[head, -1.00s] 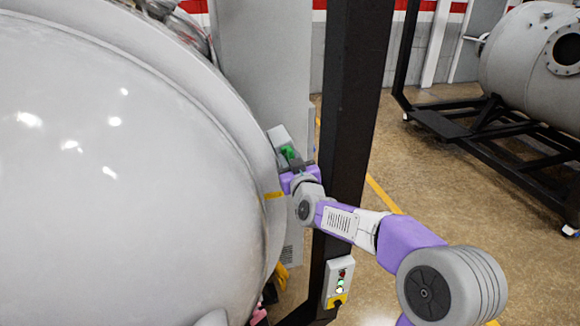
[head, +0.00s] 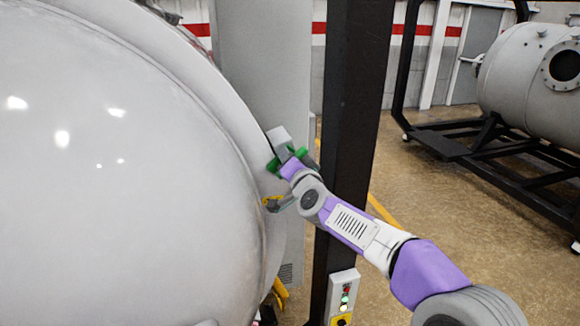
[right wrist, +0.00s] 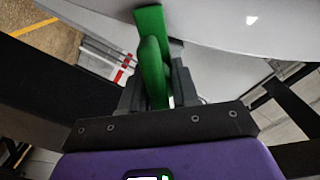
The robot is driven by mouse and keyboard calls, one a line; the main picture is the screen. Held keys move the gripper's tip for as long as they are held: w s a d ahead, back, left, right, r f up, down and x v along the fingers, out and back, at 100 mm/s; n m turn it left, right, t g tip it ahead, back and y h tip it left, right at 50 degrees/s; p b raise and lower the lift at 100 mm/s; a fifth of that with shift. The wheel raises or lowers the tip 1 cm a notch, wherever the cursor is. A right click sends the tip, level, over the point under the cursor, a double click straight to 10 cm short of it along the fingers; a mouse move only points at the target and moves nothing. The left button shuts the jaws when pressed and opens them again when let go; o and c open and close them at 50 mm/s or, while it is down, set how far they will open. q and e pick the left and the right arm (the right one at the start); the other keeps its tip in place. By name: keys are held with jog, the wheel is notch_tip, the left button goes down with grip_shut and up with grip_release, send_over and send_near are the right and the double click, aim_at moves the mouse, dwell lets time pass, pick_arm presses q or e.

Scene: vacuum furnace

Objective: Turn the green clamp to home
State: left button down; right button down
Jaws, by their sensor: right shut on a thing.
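The green clamp (head: 300,152) sits at the rim of the large grey vessel door (head: 110,190), beside a light grey block (head: 278,138). My right gripper (head: 287,162) is at the clamp, with green showing on both sides of it. In the right wrist view the green clamp (right wrist: 150,45) runs down between the dark fingers of my right gripper (right wrist: 156,88), which are shut on it. The gripper partly hides the clamp in the head view. My left gripper is not in view.
A black post (head: 352,130) stands close behind my right arm and carries a control box (head: 342,295). Another grey vessel (head: 530,65) on a black frame stands at the right, with open floor before it.

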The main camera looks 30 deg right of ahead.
jog(key=m+b, duration=0.2)
jog(key=m, duration=0.3)
jog(key=shift+m, duration=0.3)
dwell(0.4)
jog(key=c, duration=1.1)
grip_release()
jog(key=shift+s, duration=0.1)
jog(key=v, duration=0.7)
jog(key=shift+s, duration=0.3)
